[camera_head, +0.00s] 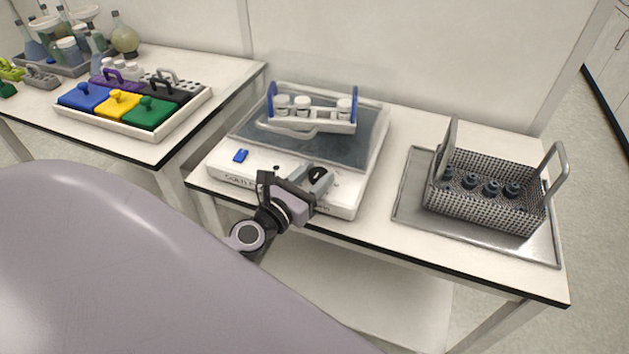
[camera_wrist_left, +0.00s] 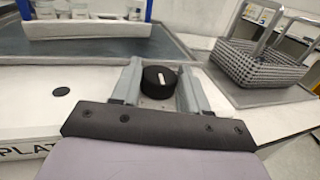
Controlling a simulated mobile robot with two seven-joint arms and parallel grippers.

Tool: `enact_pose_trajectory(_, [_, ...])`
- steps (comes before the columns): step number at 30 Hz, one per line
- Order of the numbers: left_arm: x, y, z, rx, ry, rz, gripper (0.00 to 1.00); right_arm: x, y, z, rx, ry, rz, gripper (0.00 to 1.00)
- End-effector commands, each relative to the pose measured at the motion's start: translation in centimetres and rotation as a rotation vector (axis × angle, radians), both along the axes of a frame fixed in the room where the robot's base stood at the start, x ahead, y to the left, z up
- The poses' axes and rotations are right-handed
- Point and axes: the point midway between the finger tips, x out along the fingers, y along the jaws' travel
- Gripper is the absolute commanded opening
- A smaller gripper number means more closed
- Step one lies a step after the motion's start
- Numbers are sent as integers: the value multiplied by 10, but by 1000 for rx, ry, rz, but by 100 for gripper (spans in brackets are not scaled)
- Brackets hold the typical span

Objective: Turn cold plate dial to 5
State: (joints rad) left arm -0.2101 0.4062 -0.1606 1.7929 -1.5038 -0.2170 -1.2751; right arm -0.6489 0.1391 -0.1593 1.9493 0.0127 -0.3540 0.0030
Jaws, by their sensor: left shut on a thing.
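The cold plate (camera_head: 230,169) is a white box with a grey top plate on the middle table. Its black round dial (camera_wrist_left: 159,80) with a white pointer mark shows in the left wrist view, between the two fingers of my left gripper (camera_wrist_left: 158,85). The mark lies nearly sideways, tilted a little. In the head view my left gripper (camera_head: 318,182) is at the front right of the cold plate, shut on the dial (camera_head: 318,174). The number the mark points at cannot be read. My right gripper is not in view.
A white rack with several white-capped jars (camera_head: 303,127) stands on the grey plate. A blue switch (camera_head: 240,155) is on the cold plate's front left. A wire basket (camera_head: 487,211) with dark-capped bottles stands on a metal tray (camera_head: 412,203) at right. Coloured lidded blocks (camera_head: 120,104) sit on the left table.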

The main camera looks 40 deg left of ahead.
Motion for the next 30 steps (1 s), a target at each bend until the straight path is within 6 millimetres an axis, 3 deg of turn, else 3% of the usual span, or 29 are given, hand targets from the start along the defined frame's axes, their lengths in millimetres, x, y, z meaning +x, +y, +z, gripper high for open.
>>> enact_pose_trajectory(15, [1, 1, 2, -1, -3, -28, 14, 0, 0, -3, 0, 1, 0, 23])
enact_pose_trajectory(16, [1, 1, 2, -1, -3, -28, 47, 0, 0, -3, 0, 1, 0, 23])
enact_pose_trajectory(18, [1, 1, 2, -1, -3, -28, 70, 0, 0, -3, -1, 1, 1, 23])
enact_pose_trajectory(30, [-5, 1, 0, 0, 0, -28, 70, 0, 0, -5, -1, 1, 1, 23])
